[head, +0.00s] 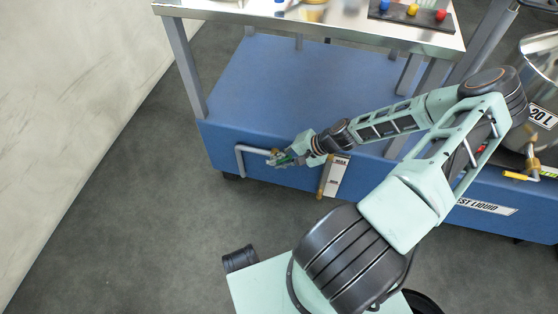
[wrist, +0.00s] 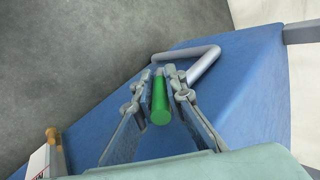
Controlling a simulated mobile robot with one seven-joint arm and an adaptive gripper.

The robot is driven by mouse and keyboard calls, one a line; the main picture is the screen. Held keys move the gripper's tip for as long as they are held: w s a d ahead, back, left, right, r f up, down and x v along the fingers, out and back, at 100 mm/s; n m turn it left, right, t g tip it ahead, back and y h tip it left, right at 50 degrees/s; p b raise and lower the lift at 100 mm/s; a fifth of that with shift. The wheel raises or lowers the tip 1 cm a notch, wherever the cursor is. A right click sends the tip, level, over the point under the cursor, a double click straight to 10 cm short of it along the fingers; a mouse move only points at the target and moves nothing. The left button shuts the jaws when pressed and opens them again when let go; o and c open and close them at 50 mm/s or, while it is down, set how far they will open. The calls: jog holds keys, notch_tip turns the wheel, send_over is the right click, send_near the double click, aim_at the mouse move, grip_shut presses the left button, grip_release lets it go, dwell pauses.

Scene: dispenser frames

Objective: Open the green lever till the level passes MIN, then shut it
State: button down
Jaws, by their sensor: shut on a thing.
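The green lever (wrist: 160,103) shows in the wrist view between the two fingers of my gripper (wrist: 160,82), which is shut on it. In the head view my gripper (head: 284,157) is at the front of the blue tank, and only a bit of the green lever (head: 284,160) shows there. A grey bent pipe (head: 240,158) runs beside the lever on the blue tank (head: 230,142). The level gauge (head: 335,177) with a white MAX plate stands right of my gripper. The liquid level and the MIN mark are too small to read.
A steel table (head: 330,30) stands above the tank, with a dark tray of coloured knobs (head: 412,14). At the right are a steel 20 L vessel (head: 540,85) and a yellow lever (head: 515,176). The grey floor at the left is clear.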

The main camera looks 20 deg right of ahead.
jog(key=c, duration=2)
grip_release()
jog(key=shift+o, duration=0.2)
jog(key=v, duration=1.2)
